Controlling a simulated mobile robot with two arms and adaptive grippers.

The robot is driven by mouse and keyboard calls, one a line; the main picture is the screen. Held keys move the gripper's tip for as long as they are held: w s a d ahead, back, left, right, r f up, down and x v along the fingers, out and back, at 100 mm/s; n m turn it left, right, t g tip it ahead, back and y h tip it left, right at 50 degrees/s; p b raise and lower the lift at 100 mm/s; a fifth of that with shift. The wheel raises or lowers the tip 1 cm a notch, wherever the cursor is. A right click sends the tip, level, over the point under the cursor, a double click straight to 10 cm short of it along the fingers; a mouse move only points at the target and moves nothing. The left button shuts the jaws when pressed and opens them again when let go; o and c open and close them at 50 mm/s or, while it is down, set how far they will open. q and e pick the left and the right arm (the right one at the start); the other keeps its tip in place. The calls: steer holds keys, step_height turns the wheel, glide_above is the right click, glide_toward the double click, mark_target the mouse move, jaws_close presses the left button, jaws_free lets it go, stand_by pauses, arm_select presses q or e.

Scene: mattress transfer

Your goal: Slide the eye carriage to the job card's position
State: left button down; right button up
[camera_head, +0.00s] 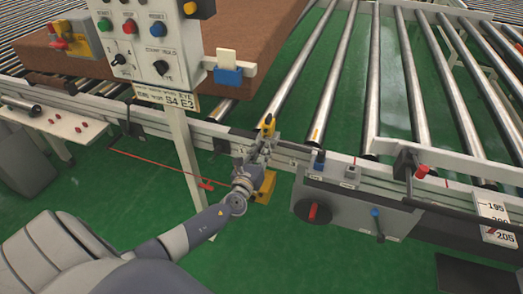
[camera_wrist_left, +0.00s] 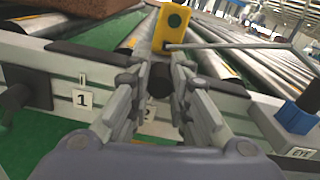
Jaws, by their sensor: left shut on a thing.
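The eye carriage shows as a yellow head (camera_head: 267,123) on the near rail of the roller conveyor; the wrist view shows its yellow block (camera_wrist_left: 172,28) with a dark round eye just beyond my fingers. My right gripper is not in view.
A control panel (camera_head: 145,45) on a post stands left of my gripper. A brown mattress (camera_head: 240,35) lies on rollers behind it. Right of the carriage are a blue knob (camera_head: 318,160), a grey box with a red-handled dial (camera_head: 345,207) and a red-tipped lever (camera_head: 421,171).

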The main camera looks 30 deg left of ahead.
arm_select(q)
steer(key=w+d, duration=0.2)
steer(key=d, duration=0.8)
steer(key=shift+w, duration=0.2)
steer(key=shift+r, duration=0.1)
